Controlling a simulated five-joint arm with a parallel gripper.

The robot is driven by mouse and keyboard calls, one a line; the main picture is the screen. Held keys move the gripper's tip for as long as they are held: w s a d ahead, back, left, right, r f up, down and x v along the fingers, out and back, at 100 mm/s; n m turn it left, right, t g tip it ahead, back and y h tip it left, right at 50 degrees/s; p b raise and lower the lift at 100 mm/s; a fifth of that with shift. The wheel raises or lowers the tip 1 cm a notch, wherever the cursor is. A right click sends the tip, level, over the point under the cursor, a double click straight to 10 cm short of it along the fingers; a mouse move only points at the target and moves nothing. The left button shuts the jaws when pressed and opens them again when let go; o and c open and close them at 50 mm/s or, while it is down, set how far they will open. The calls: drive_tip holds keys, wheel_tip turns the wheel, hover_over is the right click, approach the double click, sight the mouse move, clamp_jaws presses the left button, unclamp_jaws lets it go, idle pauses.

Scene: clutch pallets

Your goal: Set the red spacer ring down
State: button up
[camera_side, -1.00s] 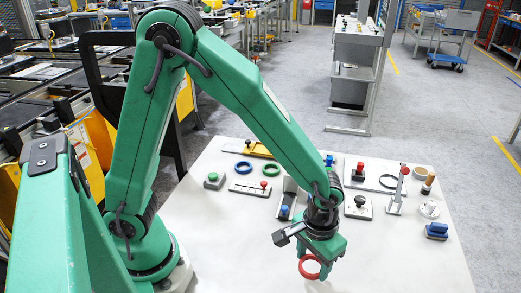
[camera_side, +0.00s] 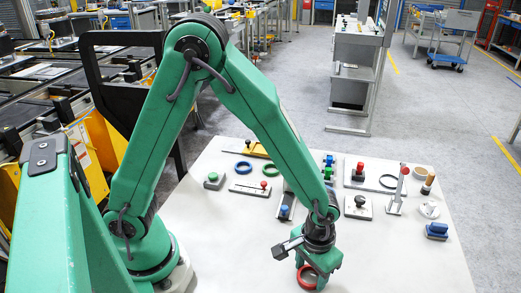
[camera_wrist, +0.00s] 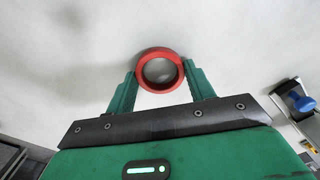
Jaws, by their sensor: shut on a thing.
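The red spacer ring (camera_side: 307,278) is between the fingers of my gripper (camera_side: 319,272), low over the front part of the white table. In the wrist view the ring (camera_wrist: 160,52) is gripped at its left and right sides by the two green fingers of my gripper (camera_wrist: 160,72). The ring's opening faces the wrist camera, with pale table surface showing through it. Part of the ring is hidden by a finger in the side view. I cannot tell whether the ring touches the table.
The white table (camera_side: 400,265) is clear around the ring.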

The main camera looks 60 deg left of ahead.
drive_tip(key=shift+f, duration=0.1)
drive_tip(key=o, duration=0.9)
drive_tip(key=shift+o, duration=0.2)
wheel_tip(320, 180, up, 12)
drive_tip(key=shift+r, duration=0.2)
idle(0.5)
